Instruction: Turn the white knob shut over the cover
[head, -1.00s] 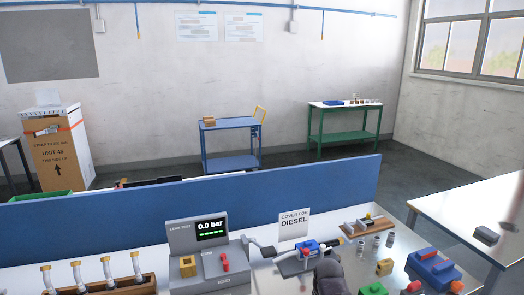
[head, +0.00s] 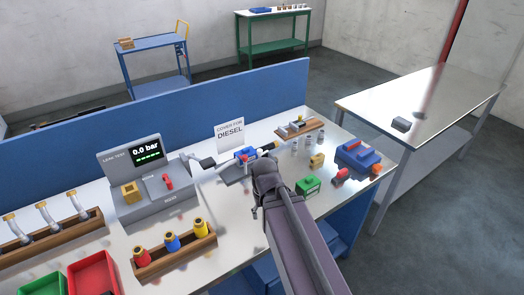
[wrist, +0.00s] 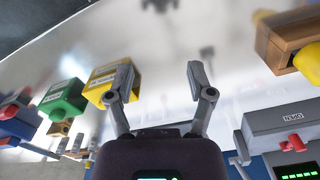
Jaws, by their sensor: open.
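The fixture with a blue body (head: 244,154) stands on the bench below a sign (head: 229,132) reading "COVER FOR DIESEL". A small pale piece (head: 259,153) shows beside the blue body; it is too small to tell whether it is the white knob. My gripper (head: 262,166) is in front of the fixture and partly hides it. In the wrist view my gripper (wrist: 160,72) has its two fingers wide apart, with only bench surface between them. No white knob is clear in the wrist view. I cannot tell whether my gripper touches the fixture.
The leak tester (head: 140,172) with a red handle reads 0.0 bar at left. A wooden rack (head: 178,254) holds red, blue and yellow pieces. A blue panel (head: 170,115) runs behind.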

